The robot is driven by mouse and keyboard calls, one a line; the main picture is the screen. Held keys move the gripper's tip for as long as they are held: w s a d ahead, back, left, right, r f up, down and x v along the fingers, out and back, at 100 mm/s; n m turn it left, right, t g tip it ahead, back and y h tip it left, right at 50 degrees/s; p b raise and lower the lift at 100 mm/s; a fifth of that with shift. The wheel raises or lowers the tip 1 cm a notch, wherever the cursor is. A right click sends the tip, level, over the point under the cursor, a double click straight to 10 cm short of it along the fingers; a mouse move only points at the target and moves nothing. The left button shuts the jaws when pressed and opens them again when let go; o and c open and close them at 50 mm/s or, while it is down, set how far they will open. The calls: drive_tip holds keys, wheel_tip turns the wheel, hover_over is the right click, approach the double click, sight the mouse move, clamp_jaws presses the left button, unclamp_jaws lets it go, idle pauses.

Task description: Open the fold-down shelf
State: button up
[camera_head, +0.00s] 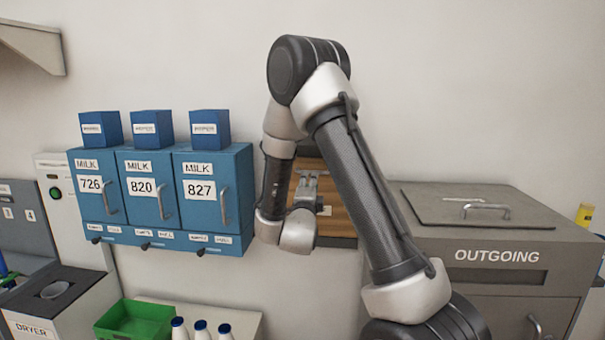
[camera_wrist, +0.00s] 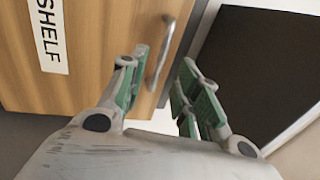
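The fold-down shelf is a wooden panel (camera_wrist: 95,60) with a white "SHELF" label, close up on the left of the wrist view. It is mostly hidden behind my arm in the head view, where some brown wood (camera_head: 338,205) shows. Its metal bar handle (camera_wrist: 166,48) stands near the panel's edge. My gripper (camera_wrist: 163,72) is open, with green-padded fingers on either side of the handle's near end. I cannot tell whether either finger touches it. In the head view my gripper (camera_head: 308,190) is in front of the panel, partly hidden by my wrist.
Blue milk boxes (camera_head: 160,238) hang on the wall to the left, with small blue cartons on top. A grey OUTGOING cabinet (camera_head: 500,230) stands to the right. A green bin (camera_head: 135,318) and several white bottles are below. A dark panel (camera_wrist: 255,70) lies right of the handle in the wrist view.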

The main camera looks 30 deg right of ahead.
drive_tip(key=x, duration=0.6)
drive_tip(key=shift+w+d+r, duration=0.15)
drive_tip(key=shift+w+d, duration=0.05)
drive_tip(key=shift+w, duration=0.1)
drive_tip(key=shift+c, duration=0.2)
clamp_jaws()
